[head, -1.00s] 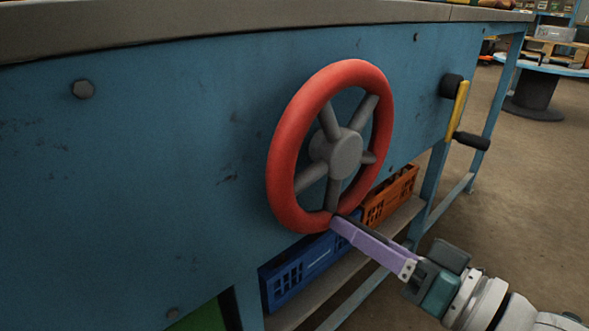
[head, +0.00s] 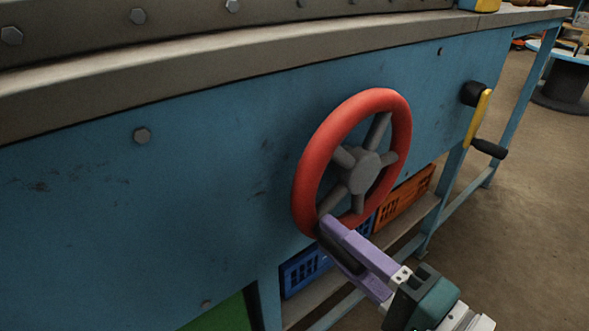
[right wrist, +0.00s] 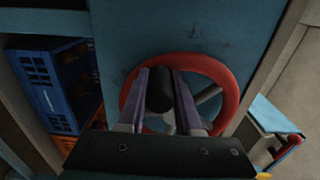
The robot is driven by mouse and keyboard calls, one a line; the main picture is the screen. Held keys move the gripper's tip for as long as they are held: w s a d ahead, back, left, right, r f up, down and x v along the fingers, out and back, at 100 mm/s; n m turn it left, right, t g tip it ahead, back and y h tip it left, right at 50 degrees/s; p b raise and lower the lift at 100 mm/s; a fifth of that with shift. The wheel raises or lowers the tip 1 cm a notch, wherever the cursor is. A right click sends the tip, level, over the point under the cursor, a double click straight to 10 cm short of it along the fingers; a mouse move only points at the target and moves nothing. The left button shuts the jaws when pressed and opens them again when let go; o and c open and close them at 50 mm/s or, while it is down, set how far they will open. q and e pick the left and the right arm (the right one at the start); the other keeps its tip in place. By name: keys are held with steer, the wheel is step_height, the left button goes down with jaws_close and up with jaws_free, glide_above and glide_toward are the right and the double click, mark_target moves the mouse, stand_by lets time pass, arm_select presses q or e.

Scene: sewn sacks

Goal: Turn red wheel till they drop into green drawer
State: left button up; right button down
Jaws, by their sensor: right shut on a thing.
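The red wheel (head: 405,125) with grey spokes and hub stands upright on the blue front panel of the bench. A green surface (head: 222,314), possibly the green drawer, shows only in part at the bottom left of the head view. My left gripper is not in view.
A blue crate (head: 305,268) and an orange crate (head: 405,203) sit on the low shelf under the bench. A yellow crank with black handle (head: 480,115) sticks out at the right.

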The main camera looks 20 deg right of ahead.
mark_target(314, 204)
steer(key=r+m+p, duration=0.1)
steer(key=m, duration=0.1)
steer(key=a+r+m+p, duration=0.1)
steer(key=r+m, duration=0.1)
steer(key=shift+s+r, duration=0.2)
steer(key=shift+r, duration=0.45)
steer(key=shift+p, duration=0.3)
steer(key=c, duration=0.6)
jaws_free()
steer(key=p+v, duration=0.1)
steer(key=v, duration=0.9)
